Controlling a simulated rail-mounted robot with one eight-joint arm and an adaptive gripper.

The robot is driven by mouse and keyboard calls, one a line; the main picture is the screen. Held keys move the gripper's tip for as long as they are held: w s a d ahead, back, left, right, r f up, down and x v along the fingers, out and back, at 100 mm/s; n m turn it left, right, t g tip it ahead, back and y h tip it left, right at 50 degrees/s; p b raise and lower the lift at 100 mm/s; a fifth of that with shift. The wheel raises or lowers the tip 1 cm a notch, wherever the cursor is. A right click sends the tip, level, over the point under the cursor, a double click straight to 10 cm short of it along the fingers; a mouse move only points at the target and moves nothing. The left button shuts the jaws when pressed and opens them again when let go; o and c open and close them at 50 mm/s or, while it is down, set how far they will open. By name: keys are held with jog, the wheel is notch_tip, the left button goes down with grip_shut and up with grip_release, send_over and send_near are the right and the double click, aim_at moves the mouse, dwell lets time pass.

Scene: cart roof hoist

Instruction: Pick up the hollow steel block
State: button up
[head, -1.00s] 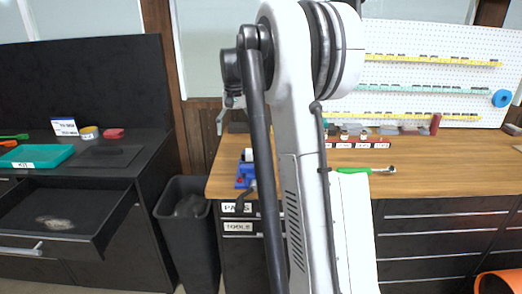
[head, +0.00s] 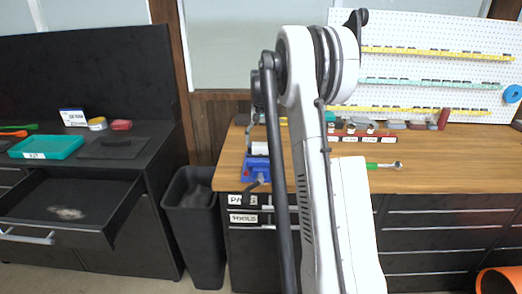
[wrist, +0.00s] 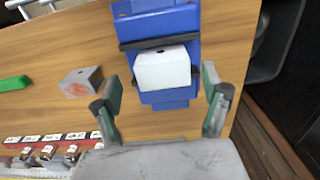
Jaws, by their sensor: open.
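A pale, near-white block (wrist: 163,68) sits in a blue vise (wrist: 160,27) on the wooden bench, in the wrist view. In the head view it is a small pale shape (head: 259,149) on the blue vise (head: 256,170). A grey block (wrist: 80,82) with a reddish patch on one face lies on the bench left of the vise. I cannot tell for sure which block is hollow. My gripper (wrist: 161,82) is open and empty, its dark green-padded fingers on either side of the pale block in the picture. Whether they are level with it is unclear.
A red labelled rack (wrist: 48,139) stands on the bench, also seen at its back in the head view (head: 362,138). A green item (wrist: 14,83) lies at the left. A dark bin (head: 193,215) stands beside the bench. An open drawer (head: 65,205) juts out at left.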

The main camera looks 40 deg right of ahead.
aim_at(261, 145)
jog(key=shift+a+f+p, duration=0.15)
jog(key=shift+f+p, duration=0.1)
jog(key=shift+f, duration=1.1)
jog(key=shift+a+f+p, duration=0.15)
jog(key=shift+f+p, duration=0.1)
jog(key=shift+f, duration=1.05)
jog(key=shift+c, duration=0.2)
jog(key=c, duration=1.5)
jog(key=shift+r, duration=0.15)
jog(key=shift+r, duration=0.55)
jog(key=r, duration=0.1)
jog(key=a+r+p, duration=0.1)
jog(key=r, duration=0.1)
jog(key=shift+r, duration=0.25)
jog(key=a+r, duration=0.3)
jog(key=a, duration=0.2)
jog(key=w+a+r+p, duration=0.1)
jog(key=a+r, duration=0.2)
jog(key=a, duration=0.2)
jog(key=shift+a, duration=0.35)
